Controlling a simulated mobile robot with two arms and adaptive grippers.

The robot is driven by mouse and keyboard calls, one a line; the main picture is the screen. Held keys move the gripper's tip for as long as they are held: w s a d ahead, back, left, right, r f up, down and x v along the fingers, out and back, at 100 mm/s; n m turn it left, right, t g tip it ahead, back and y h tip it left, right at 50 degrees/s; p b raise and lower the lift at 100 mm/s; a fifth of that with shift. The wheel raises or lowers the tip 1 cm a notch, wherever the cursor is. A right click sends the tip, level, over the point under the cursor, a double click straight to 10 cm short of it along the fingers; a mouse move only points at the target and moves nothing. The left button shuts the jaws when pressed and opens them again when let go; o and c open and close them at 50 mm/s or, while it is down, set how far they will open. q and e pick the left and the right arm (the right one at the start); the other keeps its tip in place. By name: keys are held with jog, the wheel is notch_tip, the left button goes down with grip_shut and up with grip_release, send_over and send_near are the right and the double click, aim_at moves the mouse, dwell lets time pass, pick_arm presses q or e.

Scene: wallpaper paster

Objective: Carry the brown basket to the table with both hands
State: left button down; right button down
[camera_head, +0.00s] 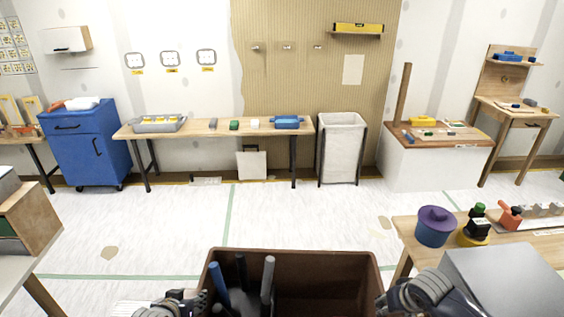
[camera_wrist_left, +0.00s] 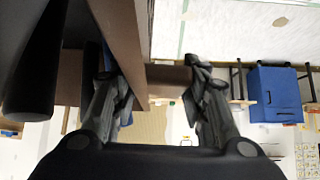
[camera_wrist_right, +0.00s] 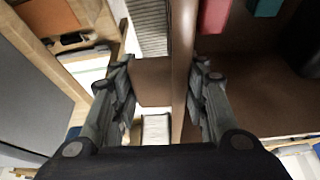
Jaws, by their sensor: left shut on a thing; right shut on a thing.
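The brown basket (camera_head: 320,262) is at the bottom middle of the head view, open at the top, with several blue, grey and dark items inside. My left gripper (camera_head: 182,303) is shut on its left wall; in the left wrist view the basket wall (camera_wrist_left: 122,30) passes between the fingers. My right gripper (camera_head: 408,296) is shut on its right wall, which also runs between the fingers in the right wrist view (camera_wrist_right: 181,60). The basket's underside is hidden. A long wooden table (camera_head: 200,128) stands at the far wall.
A nearer wooden table (camera_head: 408,232) on the right holds a purple-lidded blue pot (camera_head: 433,228). A bench (camera_head: 12,272) stands close on the left. A blue cabinet (camera_head: 92,145), a pale bin (camera_head: 341,150) and a white workbench (camera_head: 430,165) line the back. The middle floor is clear.

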pick_arm(q)
jog(key=shift+r, duration=0.3)
pick_arm(e)
jog(key=shift+d+r, duration=0.1)
jog(key=shift+r, duration=0.15)
